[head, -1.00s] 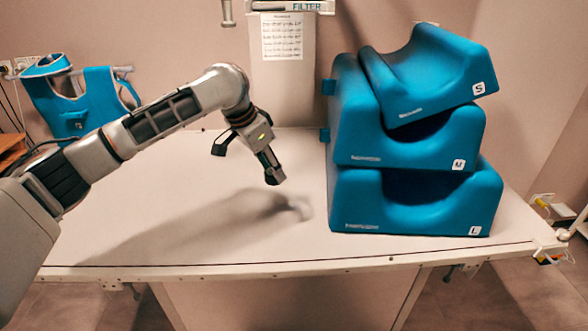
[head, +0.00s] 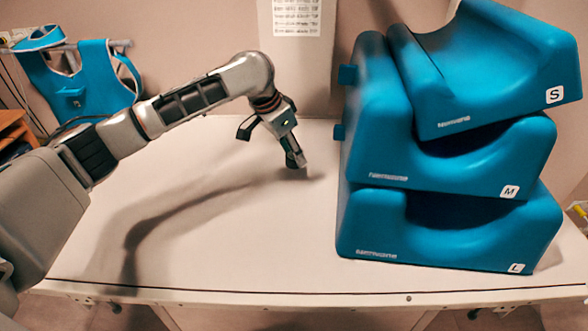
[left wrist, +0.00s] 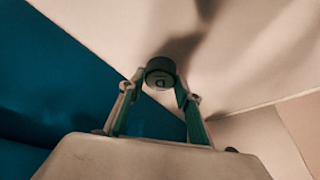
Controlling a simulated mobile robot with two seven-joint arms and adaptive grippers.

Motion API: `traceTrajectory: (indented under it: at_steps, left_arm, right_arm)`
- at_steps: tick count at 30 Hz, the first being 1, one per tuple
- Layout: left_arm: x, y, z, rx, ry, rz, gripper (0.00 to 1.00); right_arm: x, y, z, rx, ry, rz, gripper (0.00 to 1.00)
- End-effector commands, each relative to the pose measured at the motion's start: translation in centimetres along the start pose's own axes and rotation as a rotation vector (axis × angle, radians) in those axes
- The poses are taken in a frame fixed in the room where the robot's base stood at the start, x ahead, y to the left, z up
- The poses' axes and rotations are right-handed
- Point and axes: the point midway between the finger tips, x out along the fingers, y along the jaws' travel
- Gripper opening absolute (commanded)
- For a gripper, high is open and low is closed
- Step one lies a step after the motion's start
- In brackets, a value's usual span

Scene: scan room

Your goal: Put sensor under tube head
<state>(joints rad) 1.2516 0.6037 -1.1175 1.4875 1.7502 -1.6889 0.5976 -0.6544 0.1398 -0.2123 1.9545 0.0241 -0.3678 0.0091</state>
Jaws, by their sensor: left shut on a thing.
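My left gripper (head: 297,160) is low over the white table, left of the blue cushions. It is shut on a small dark round sensor. In the left wrist view the sensor (left wrist: 160,72) sits between the fingertips (left wrist: 160,84), its round face toward the camera. In the head view the fingers largely hide it, and I cannot tell whether it touches the table. The tube head is not recognisable in either view now. My right gripper is not in view.
Three stacked blue cushions (head: 375,120) marked S, M and L stand close to the right of my left gripper. The white table (head: 230,240) is clear in front. A grey column with a paper sheet (head: 296,17) stands behind. A blue vest (head: 80,85) hangs at back left.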

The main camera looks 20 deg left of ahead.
Motion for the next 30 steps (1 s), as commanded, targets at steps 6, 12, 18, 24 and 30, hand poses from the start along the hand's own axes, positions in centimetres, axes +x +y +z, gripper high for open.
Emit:
traceTrajectory:
  at_steps: [6,12,18,24,30]
  left_arm:
    - [2.2,0.0,0.9,-0.001,0.0,0.001,0.1]
    - [4.8,0.0,1.9,0.0,0.001,0.001,0.1]
    - [4.8,0.0,1.9,0.0,0.003,-0.001,0.1]
    - [4.5,0.0,1.7,0.0,0.004,-0.002,0.1]
    - [4.4,0.0,1.6,0.0,0.007,-0.002,0.1]
  right_arm:
    - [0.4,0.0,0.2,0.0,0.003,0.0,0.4]
    - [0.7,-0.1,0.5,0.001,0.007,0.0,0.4]
    - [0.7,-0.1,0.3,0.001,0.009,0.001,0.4]
    - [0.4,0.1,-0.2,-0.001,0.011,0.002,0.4]
    - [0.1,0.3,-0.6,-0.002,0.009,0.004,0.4]
